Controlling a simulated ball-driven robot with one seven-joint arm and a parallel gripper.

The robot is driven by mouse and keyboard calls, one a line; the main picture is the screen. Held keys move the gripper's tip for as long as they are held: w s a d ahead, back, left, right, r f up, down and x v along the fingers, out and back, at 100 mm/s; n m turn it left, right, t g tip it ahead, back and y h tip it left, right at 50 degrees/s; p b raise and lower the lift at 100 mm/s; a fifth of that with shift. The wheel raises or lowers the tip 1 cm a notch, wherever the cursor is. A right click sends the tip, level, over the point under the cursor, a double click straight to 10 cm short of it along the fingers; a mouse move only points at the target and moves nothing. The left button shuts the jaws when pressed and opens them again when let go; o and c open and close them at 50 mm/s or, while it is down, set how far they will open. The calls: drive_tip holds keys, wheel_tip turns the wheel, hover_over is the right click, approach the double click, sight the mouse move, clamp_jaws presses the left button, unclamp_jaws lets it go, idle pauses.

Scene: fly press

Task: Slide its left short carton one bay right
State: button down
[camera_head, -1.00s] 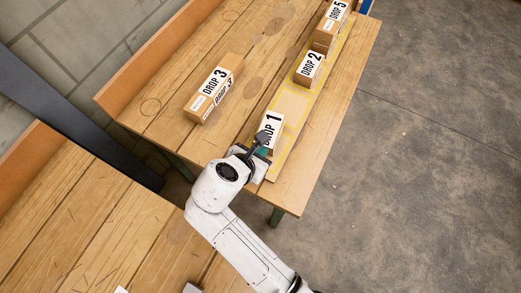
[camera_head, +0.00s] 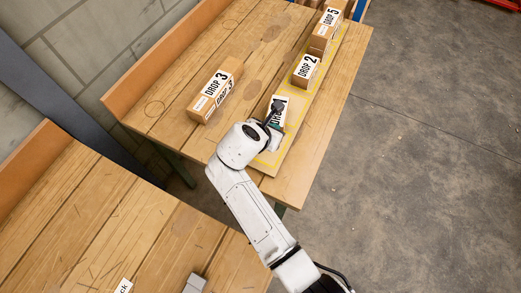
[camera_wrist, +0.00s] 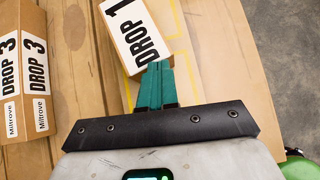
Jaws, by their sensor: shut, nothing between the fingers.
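The DROP 1 carton (camera_head: 281,101) is a short brown box with a white label. It sits on a pale strip (camera_head: 290,120) marked with yellow bay outlines, and it also shows in the wrist view (camera_wrist: 140,28). My gripper (camera_head: 272,123) is shut and empty at the carton's near end. In the wrist view its teal fingertips (camera_wrist: 158,68) are together against or very close to the label edge; exact contact cannot be told. The DROP 2 carton (camera_head: 306,70) stands farther up the strip, with a gap between them.
The long DROP 3 carton (camera_head: 216,90) lies on the bench left of the strip. The DROP 5 carton (camera_head: 329,22) is at the far end with other brown boxes. The bench's right edge (camera_head: 340,103) drops to the concrete floor. The wood between DROP 3 and the strip is clear.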

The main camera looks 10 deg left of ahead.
sight(286, 115)
drive_tip(key=w+d, duration=0.1)
drive_tip(key=w, duration=0.1)
drive_tip(key=w+d, duration=0.1)
drive_tip(key=w, duration=0.2)
drive_tip(key=shift+w+d+f, duration=0.1)
drive_tip(key=shift+w+d, duration=0.2)
drive_tip(key=shift+d, duration=0.1)
drive_tip(key=shift+s+a+p, duration=0.15)
drive_tip(key=shift+s+p, duration=0.15)
drive_tip(key=shift+p, duration=0.15)
drive_tip(key=s, duration=0.1)
drive_tip(key=s+a+p, duration=0.1)
drive_tip(key=s+a+r, duration=0.1)
drive_tip(key=s, duration=0.1)
drive_tip(key=shift+r, duration=0.1)
drive_tip(key=v, duration=0.8)
drive_tip(key=shift+r, duration=0.2)
drive_tip(key=shift+s, duration=0.15)
